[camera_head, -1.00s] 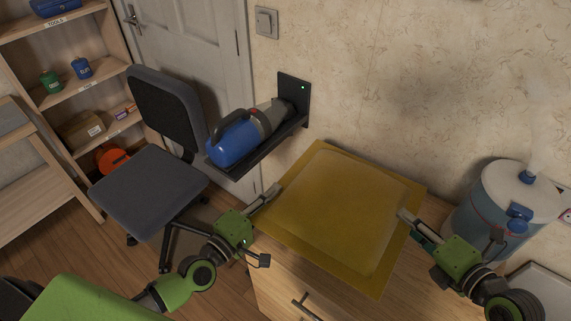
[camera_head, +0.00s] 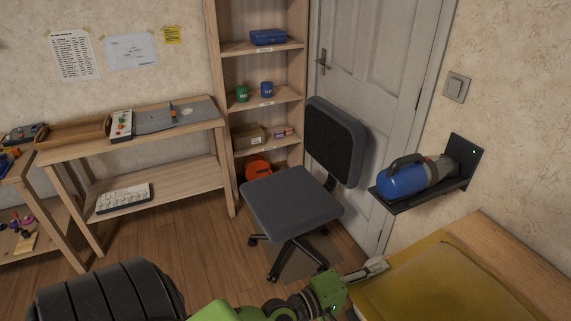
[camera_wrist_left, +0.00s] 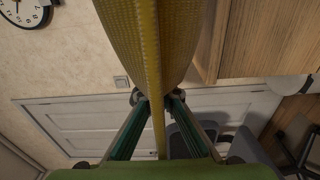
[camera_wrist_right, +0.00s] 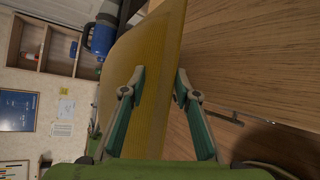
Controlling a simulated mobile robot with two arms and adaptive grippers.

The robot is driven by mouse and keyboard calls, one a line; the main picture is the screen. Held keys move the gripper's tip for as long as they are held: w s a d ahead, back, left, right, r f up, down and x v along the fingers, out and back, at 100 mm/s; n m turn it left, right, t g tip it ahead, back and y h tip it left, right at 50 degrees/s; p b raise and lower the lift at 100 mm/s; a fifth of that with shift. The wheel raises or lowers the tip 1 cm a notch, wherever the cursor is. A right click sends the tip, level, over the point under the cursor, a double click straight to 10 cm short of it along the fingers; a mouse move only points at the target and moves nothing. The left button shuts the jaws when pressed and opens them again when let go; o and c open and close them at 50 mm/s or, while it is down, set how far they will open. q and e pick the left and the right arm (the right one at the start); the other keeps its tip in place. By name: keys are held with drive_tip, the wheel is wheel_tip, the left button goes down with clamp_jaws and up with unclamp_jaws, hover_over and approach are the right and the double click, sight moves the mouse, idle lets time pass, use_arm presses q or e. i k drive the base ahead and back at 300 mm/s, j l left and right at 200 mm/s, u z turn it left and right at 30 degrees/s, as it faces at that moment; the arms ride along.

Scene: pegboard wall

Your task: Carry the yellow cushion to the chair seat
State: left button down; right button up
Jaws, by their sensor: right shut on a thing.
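The yellow cushion (camera_head: 435,285) is at the lower right of the head view, at the wooden cabinet top, partly cut off by the frame. My left gripper (camera_head: 372,270) is at its left edge. In the left wrist view, the left fingers (camera_wrist_left: 154,98) are closed on the cushion's thin rim (camera_wrist_left: 153,60). In the right wrist view, my right gripper (camera_wrist_right: 160,78) pinches the cushion's other edge (camera_wrist_right: 155,110); the head view leaves it out. The chair's grey seat (camera_head: 290,207) is empty, left of the cushion. Whether the cushion touches the cabinet top is unclear.
A wall shelf with a blue handheld device (camera_head: 405,180) juts out between chair and cabinet top (camera_head: 510,250). A door (camera_head: 365,60) and bookshelf (camera_head: 262,60) stand behind the chair. A wooden workbench (camera_head: 150,130) is at left. The floor (camera_head: 200,255) before the chair is clear.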

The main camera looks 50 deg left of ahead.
sight(287, 195)
drive_tip(key=k+j+u, duration=0.1)
drive_tip(key=k+u, duration=0.4)
drive_tip(key=u, duration=1.05)
drive_tip(key=i+u, duration=0.1)
drive_tip(key=u, duration=0.4)
drive_tip(key=i+u, duration=0.1)
drive_tip(key=u, duration=0.4)
drive_tip(key=i+l, duration=0.15)
drive_tip(key=i, duration=0.35)
drive_tip(key=i+l, duration=0.15)
drive_tip(key=i, duration=0.35)
drive_tip(key=i+z, duration=0.2)
drive_tip(key=i, duration=0.85)
drive_tip(key=i+z, duration=0.2)
drive_tip(key=z, duration=0.2)
drive_tip(key=i+z, duration=0.2)
drive_tip(key=z, duration=0.15)
drive_tip(key=i+z, duration=0.25)
drive_tip(key=z, duration=0.15)
drive_tip(key=i+z, duration=0.15)
drive_tip(key=z, duration=0.25)
drive_tip(key=i+z, duration=0.15)
drive_tip(key=z, duration=0.25)
drive_tip(key=i+z, duration=0.1)
drive_tip(key=z, duration=0.25)
